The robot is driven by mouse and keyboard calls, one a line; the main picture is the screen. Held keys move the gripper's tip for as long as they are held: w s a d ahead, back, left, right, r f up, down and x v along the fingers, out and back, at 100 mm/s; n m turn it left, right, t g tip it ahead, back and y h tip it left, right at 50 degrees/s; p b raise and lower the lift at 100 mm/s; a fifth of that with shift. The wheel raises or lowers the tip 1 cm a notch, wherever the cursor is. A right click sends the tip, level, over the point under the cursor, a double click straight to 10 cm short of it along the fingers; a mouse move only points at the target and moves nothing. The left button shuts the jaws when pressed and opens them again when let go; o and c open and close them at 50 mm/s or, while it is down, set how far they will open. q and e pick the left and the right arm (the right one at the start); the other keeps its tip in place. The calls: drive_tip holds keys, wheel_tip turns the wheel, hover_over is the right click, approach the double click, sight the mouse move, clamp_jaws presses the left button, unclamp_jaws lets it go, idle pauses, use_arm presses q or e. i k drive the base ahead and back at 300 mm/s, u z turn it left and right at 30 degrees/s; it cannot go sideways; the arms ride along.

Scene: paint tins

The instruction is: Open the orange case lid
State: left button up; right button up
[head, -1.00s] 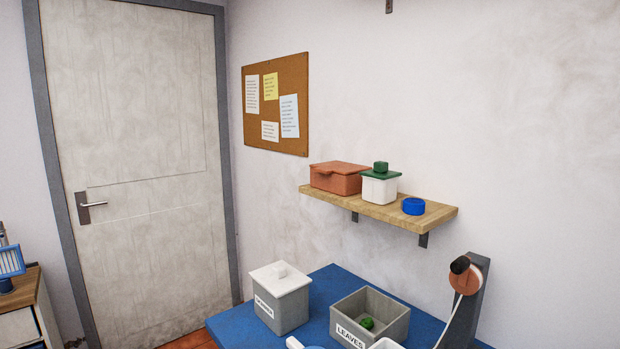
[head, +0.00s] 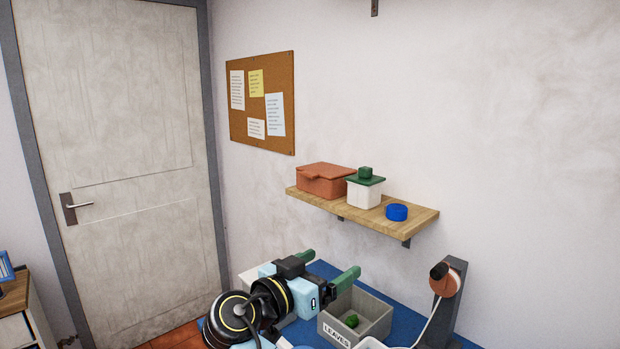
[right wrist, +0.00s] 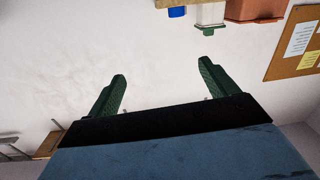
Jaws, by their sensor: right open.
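The orange case (head: 322,186) sits at the left end of the wooden wall shelf, its lid (head: 327,171) shut on top. It also shows upside down at the top right of the right wrist view (right wrist: 257,9), partly cut off. My right gripper (head: 331,265) has green fingers spread apart with nothing between them. It is below the shelf, in front of the blue table, apart from the case. Its fingers also show in the right wrist view (right wrist: 163,85). My left gripper is in no view.
A white box with a green lid (head: 364,190) stands close beside the case on the shelf (head: 420,217), with a blue round tin (head: 396,212) to its right. Below, a grey LEAVES bin (head: 338,331) stands on the blue table (head: 400,322).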

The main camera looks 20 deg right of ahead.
sight(323, 169)
drive_tip(key=i, duration=1.5)
